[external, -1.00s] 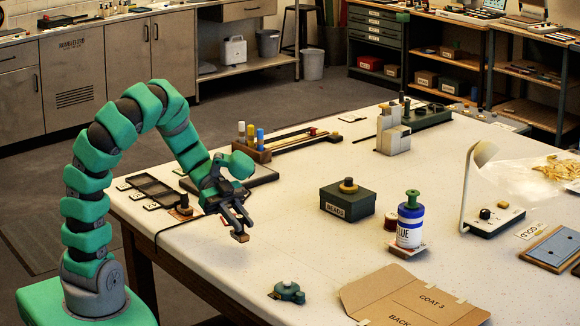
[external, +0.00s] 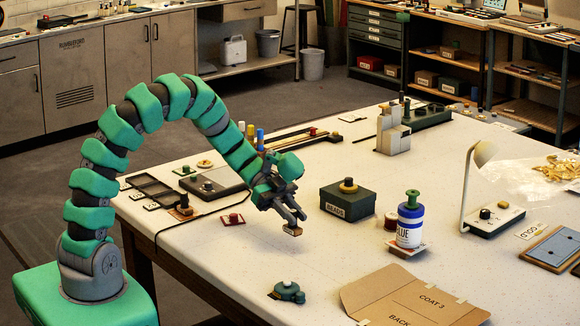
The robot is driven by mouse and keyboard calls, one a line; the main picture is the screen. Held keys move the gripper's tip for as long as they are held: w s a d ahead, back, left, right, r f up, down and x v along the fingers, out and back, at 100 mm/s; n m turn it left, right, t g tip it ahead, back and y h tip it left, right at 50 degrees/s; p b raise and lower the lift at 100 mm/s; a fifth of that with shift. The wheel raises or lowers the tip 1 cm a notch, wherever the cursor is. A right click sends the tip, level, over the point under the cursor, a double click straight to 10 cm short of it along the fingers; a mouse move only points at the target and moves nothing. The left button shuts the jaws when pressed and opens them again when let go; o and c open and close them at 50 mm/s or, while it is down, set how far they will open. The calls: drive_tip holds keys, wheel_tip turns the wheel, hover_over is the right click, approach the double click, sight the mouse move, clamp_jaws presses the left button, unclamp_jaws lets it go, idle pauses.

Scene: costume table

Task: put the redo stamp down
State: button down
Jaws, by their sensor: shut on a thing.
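My gripper (external: 290,217) is over the white table (external: 330,262), left of the dark green box. It is shut on a small wooden block-like stamp (external: 292,231), held at the fingertips with its wide part downward. I cannot tell whether the stamp touches the table or hangs just above it. Its face and label are not visible. Another stamp-like piece with a dark knob (external: 184,203) stands at the table's left edge.
A green box (external: 346,201) and a blue glue bottle (external: 410,224) stand right of my gripper. A green tape dispenser (external: 288,292) lies nearer. A small red pad (external: 233,221) lies to the left. The table between gripper and dispenser is clear.

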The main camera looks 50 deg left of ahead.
drive_tip(key=w+d, duration=0.1)
drive_tip(key=w, duration=0.2)
drive_tip(key=w+d, duration=0.1)
drive_tip(key=w, duration=0.2)
drive_tip(key=w+d+f, duration=0.1)
drive_tip(key=w, duration=0.3)
drive_tip(key=shift+d+p, duration=0.15)
drive_tip(key=shift+p, duration=0.2)
drive_tip(key=shift+f, duration=1.7)
drive_tip(key=c, duration=1.3)
unclamp_jaws()
drive_tip(key=shift+f, duration=0.1)
drive_tip(key=v, duration=1.2)
